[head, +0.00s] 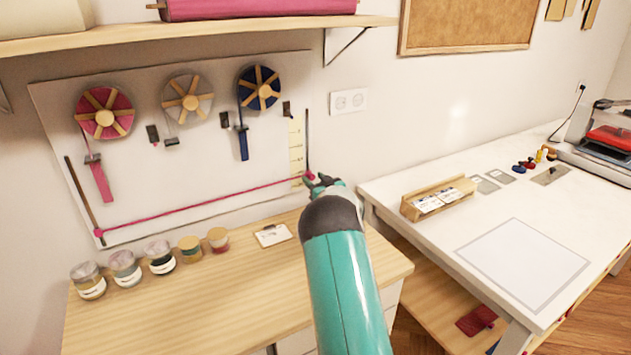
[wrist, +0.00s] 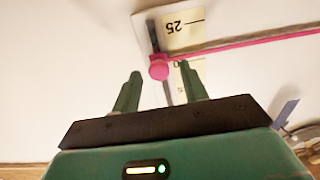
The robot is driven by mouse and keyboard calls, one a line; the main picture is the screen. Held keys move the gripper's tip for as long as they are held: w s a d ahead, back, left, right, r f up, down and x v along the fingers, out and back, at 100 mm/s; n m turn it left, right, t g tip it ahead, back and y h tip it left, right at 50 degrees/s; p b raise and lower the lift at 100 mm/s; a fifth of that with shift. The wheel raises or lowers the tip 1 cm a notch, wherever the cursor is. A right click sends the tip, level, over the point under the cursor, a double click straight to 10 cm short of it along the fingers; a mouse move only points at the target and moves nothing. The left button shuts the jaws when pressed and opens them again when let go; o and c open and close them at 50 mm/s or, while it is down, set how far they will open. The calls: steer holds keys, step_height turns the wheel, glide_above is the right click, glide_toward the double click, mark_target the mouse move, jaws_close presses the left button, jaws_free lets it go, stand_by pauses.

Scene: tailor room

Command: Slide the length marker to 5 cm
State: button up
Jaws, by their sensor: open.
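The length marker is a pink knob (head: 310,176) on a dark vertical rod (head: 307,135) at the right of the wall board. It sits near the low end of the pale yellow scale (head: 296,145). A pink cord (head: 200,204) runs from it to the left rod. My gripper (head: 320,183) is at the knob. In the wrist view the open fingers (wrist: 160,70) stand either side of the knob (wrist: 159,68); contact cannot be told. There the scale (wrist: 184,27) shows upside down, with 25 beside the knob; another label is partly hidden.
Ribbon reels (head: 105,118) hang on the board (head: 215,165). Several jars (head: 124,268) and a small card (head: 272,235) stand on the wooden counter (head: 200,300) below. A white table (head: 440,240) with a wooden card holder (head: 438,198) is at the right. A shelf (head: 200,34) is above.

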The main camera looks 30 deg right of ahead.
jaws_close()
steer(key=shift+r, duration=0.1)
step_height(320, 180, up, 16)
stand_by(0.5)
jaws_free()
steer(key=shift+s, duration=0.15)
